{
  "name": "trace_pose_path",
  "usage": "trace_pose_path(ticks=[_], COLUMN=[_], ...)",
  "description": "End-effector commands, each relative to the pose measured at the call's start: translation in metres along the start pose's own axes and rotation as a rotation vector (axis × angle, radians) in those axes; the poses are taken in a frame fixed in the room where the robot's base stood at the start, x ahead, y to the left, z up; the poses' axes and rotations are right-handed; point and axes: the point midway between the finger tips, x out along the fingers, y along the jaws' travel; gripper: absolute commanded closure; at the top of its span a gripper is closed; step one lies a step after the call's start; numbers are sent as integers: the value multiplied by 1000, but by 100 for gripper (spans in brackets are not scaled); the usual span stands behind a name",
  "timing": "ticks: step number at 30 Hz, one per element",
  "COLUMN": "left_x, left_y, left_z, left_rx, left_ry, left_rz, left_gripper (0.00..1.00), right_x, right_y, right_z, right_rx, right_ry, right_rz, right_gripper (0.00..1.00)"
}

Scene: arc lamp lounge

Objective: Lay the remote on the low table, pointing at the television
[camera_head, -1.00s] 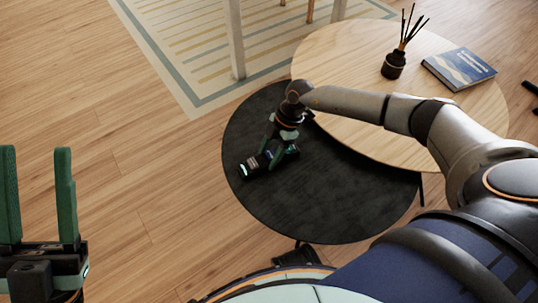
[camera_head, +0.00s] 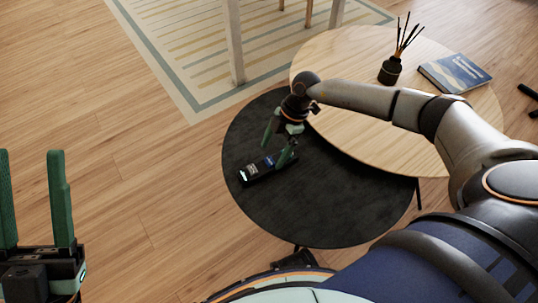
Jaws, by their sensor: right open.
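The dark remote (camera_head: 254,173) lies flat on the black round low table (camera_head: 330,215), near its left side. Its light-coloured end faces left and slightly toward me. My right gripper (camera_head: 274,152) is open just above the remote, its green fingers apart. One finger overlaps the remote's far end in the picture; I cannot tell whether it touches. My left gripper (camera_head: 31,156) is open and empty over the floor at the lower left. No television shows in this view.
A higher round wooden table (camera_head: 340,60) overlaps the black one at the back right. It holds a reed diffuser (camera_head: 390,70) and a blue book (camera_head: 454,73). A striped rug (camera_head: 190,50) with pale furniture legs (camera_head: 233,45) lies behind. The black table's front is clear.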

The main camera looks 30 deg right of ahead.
Motion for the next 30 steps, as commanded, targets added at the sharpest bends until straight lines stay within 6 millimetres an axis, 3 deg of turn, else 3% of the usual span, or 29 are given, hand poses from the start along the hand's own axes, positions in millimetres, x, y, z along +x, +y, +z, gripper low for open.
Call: trace_pose_path(ticks=[1, 7, 13, 16, 20, 23, 26, 30], left_x=[7, 16, 19, 19, 18, 18, 18, 18], left_y=[-4, -8, -11, -12, -12, -12, -12, -12], left_z=[-7, -18, -23, -22, -22, -22, -21, -21], left_rx=[2, 29, 42, 45, 46, 46, 45, 45], left_ry=[3, 14, 21, 20, 17, 16, 15, 13], left_rz=[-2, 3, -1, -3, -4, -4, -4, -4], left_gripper=[50, 50, 50, 50, 50, 50, 50, 50], right_x=[-18, -55, -71, -66, -45, -37, -46, -83], right_y=[0, 0, -1, -7, -30, -60, -91, -125], right_z=[-2, -1, -2, -19, -78, -146, -211, -282], right_rx=[0, 0, -4, -45, -183, -323, -440, -535], right_ry=[-1, -1, 4, 54, 238, 467, 714, 1031], right_rz=[2, 1, -2, -11, -29, -16, 39, 184], right_gripper=[11, 11, 11, 11, 11, 11, 11, 11])
